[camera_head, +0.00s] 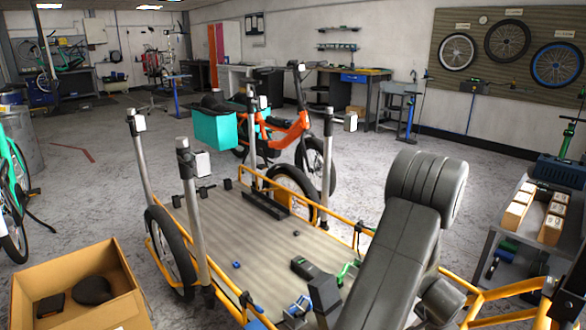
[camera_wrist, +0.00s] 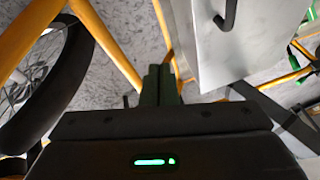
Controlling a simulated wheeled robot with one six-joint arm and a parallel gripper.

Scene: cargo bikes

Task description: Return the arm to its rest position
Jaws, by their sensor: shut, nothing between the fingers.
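My gripper (camera_wrist: 160,72) shows in the wrist view with its two dark fingers together and nothing between them. It points past yellow tubes (camera_wrist: 112,48) toward the grey floor. A black tyre (camera_wrist: 62,95) is left of the fingers, and a pale grey panel (camera_wrist: 240,45) with a black hook is close on the right. In the head view my grey arm stands large at the right front, over the right side of the cargo bike's flat deck (camera_head: 215,240). I cannot make out the fingertips in the head view.
The deck has yellow rails, upright posts (camera_head: 192,215) and small loose parts, with a black device (camera_head: 312,269) near my arm. A cardboard box (camera_head: 115,285) is at front left. A grey cart (camera_head: 490,240) with small boxes is at right. Open floor (camera_head: 85,180) lies at left.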

